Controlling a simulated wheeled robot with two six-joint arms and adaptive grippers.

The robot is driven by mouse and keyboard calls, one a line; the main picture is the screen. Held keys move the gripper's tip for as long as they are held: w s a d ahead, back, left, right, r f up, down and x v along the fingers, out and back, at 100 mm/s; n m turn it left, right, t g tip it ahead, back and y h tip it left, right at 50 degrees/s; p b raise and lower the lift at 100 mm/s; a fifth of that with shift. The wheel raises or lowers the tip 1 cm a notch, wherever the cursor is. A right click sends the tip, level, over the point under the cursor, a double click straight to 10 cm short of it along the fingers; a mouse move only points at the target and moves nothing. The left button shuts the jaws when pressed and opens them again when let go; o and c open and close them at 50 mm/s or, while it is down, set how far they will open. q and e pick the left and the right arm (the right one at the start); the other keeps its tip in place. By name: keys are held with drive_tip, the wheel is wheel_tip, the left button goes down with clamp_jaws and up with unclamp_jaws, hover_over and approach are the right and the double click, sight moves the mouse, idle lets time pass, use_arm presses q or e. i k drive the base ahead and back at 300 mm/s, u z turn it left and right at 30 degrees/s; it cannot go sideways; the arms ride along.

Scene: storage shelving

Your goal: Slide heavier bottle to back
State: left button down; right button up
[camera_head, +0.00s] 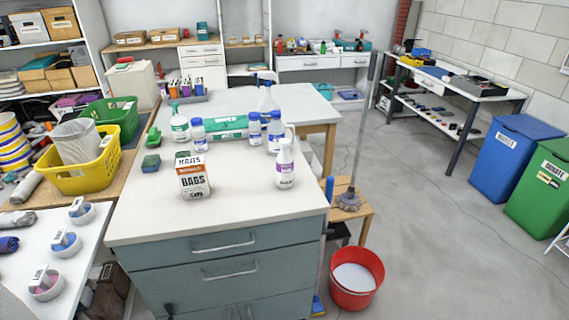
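Several bottles stand upright on the white top of a grey-blue drawer cabinet. A white bottle with a purple label (285,168) stands near the front right of the top. Behind it are white bottles with blue caps (255,131), (275,134); another blue-capped bottle (198,135) is at centre left. A spray bottle with a green head (180,127) is at the left, and a taller pale spray bottle (267,101) at the back. Which bottle is heavier does not show. Neither of my grippers is in view.
A bags box (193,178) stands at the middle front of the cabinet top (240,205). A green-and-white pack (227,128) lies between bottles. A sponge (151,163) is at the left edge. A red bucket (355,290) and mop stand at the right; floor beyond is open.

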sight(284, 160)
drive_tip(key=z, duration=0.55)
drive_tip(key=k, duration=0.65)
drive_tip(key=z, duration=0.9)
drive_tip(key=i, duration=1.35)
drive_tip(key=u, duration=0.85)
drive_tip(key=i, duration=0.4)
drive_tip(key=u, duration=0.35)
